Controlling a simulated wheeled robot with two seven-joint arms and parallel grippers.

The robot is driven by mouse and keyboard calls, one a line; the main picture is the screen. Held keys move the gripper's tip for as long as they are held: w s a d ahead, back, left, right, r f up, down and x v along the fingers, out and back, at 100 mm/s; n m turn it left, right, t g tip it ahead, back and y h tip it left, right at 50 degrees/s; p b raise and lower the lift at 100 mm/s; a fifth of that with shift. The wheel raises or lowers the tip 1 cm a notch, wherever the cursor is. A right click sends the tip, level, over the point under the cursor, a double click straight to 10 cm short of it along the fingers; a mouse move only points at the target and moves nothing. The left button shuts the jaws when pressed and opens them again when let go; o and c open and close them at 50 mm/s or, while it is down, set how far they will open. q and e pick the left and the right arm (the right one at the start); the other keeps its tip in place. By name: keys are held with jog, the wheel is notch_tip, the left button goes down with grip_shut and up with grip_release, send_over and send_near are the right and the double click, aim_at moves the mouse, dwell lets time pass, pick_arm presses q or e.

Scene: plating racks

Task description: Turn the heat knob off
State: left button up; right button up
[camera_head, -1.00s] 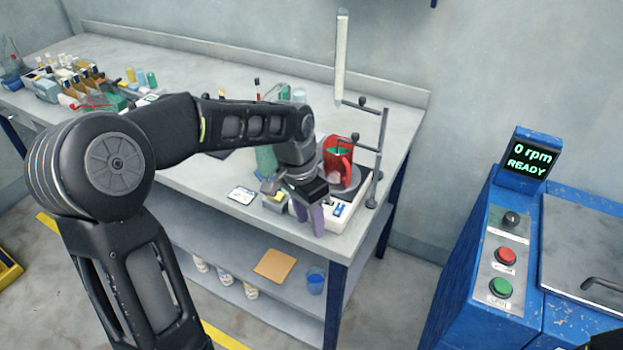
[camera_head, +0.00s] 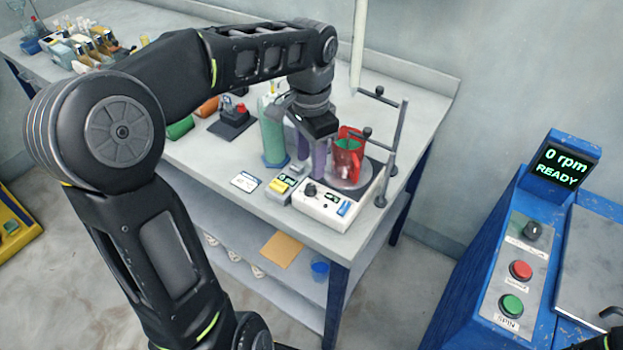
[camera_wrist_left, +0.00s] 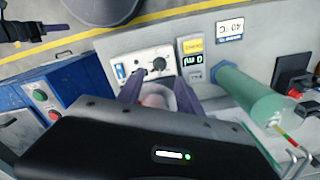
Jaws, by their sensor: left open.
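The hot plate (camera_head: 330,212) is a white box near the table's front right corner. Its front has a black heat knob (camera_head: 310,190), a small dark display and a blue label. The knob also shows in the left wrist view (camera_wrist_left: 158,64). A red beaker (camera_head: 350,158) with green inside stands on its round plate. My left gripper (camera_head: 312,153) is open, its purple fingers pointing down above and behind the knob, beside the beaker and apart from the knob. In the left wrist view, part of my right gripper (camera_wrist_left: 55,30) shows at the upper left; its opening is unclear.
A metal stand (camera_head: 398,140) rises right of the hot plate. A green cylinder (camera_head: 272,135) and a small yellow-labelled meter (camera_head: 281,187) are to its left. A white card (camera_head: 245,181) lies nearby. The blue spin machine (camera_head: 495,270) stands across a gap at right.

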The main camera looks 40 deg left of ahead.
aim_at(310, 186)
pick_arm(q)
notch_tip(310, 186, down, 7)
jog(key=shift+f, duration=0.1)
dwell(0.3)
grip_shut()
dwell(0.4)
